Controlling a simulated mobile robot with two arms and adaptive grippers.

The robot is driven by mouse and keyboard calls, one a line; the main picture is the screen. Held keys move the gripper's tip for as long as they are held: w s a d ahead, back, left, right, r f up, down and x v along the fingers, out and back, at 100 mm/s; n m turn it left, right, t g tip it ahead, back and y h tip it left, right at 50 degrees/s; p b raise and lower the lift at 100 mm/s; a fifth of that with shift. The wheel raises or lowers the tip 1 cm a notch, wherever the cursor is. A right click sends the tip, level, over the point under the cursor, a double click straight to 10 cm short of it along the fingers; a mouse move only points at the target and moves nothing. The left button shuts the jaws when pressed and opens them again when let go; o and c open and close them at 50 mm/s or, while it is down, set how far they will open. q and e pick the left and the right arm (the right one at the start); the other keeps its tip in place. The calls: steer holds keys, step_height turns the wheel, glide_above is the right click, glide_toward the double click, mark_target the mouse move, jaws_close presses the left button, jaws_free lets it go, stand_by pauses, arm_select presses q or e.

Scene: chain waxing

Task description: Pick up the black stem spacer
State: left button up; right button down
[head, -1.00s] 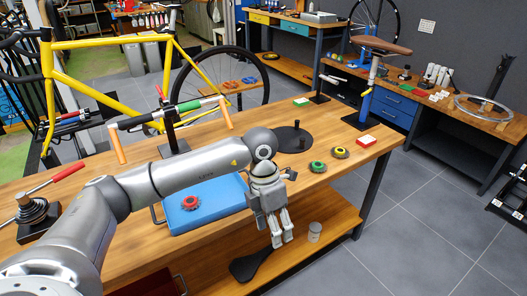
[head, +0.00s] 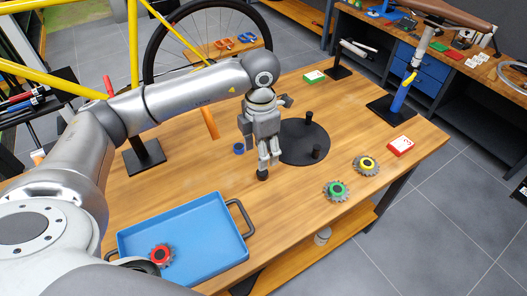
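A small black cylindrical piece (head: 262,175), which looks like the stem spacer, stands on the wooden bench in the head view. My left gripper (head: 269,164) points down right above it, with its two grey fingers a little apart. The tip of the nearer-left finger overlaps the top of the black piece in the picture, and I cannot tell whether they touch. The black piece is not seen between the fingers. My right gripper is not in view.
A blue ring (head: 239,148) lies just left of the gripper. A black round base with posts (head: 303,141) stands close on the right. Green (head: 336,190) and yellow (head: 367,165) sprockets lie near the right edge. A blue tray (head: 205,232) holds a red sprocket (head: 160,254).

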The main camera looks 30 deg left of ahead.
mark_target(262, 173)
arm_select(q)
steer(key=f, duration=0.4)
steer(key=shift+w+a+f+p, duration=0.15)
steer(key=shift+w+a+p, duration=0.1)
steer(key=shift+w+p, duration=0.1)
steer(key=shift+w+f, duration=0.1)
steer(key=shift+f, duration=0.5)
steer(key=shift+w+f, duration=0.1)
steer(key=shift+f, duration=0.3)
steer(key=f, duration=0.1)
steer(key=f+p, duration=0.1)
steer(key=f, duration=0.2)
steer(key=shift+w+a+f+p, duration=0.1)
steer(key=shift+w+p, duration=0.2)
steer(key=shift+w, duration=0.05)
steer(key=shift+f, duration=0.1)
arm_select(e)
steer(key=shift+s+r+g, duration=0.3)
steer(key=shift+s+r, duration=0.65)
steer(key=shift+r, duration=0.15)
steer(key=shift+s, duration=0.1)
arm_select(q)
steer(key=c, duration=0.8)
